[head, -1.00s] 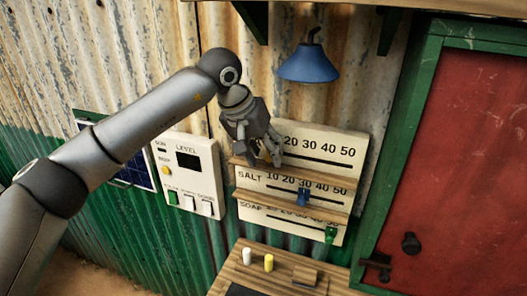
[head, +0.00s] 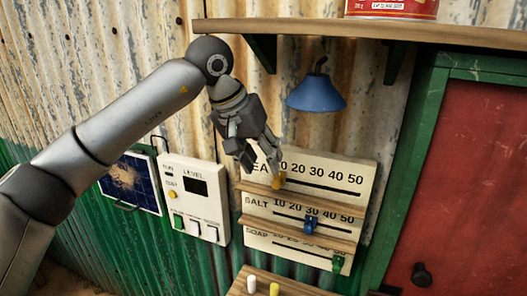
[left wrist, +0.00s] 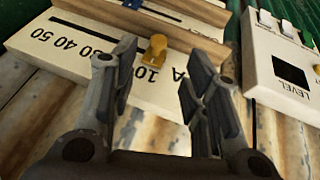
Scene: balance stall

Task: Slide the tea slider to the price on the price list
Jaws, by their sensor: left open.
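The tea slider's yellow knob (head: 278,181) sits near the 10 on the top scale of the slider board (head: 357,171). The gripper hides part of the "TEA" label. In the left wrist view, where the board looks upside down, the knob (left wrist: 155,48) shows beyond and between the fingertips. My left gripper (head: 262,166) is open and just up and left of the knob; it also shows in the left wrist view (left wrist: 154,72). Nothing is between its fingers. I cannot make out a price list. My right gripper is out of view.
A level panel (head: 195,200) is left of the board. A blue lamp (head: 315,94) hangs above. A red door (head: 455,180) is at right.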

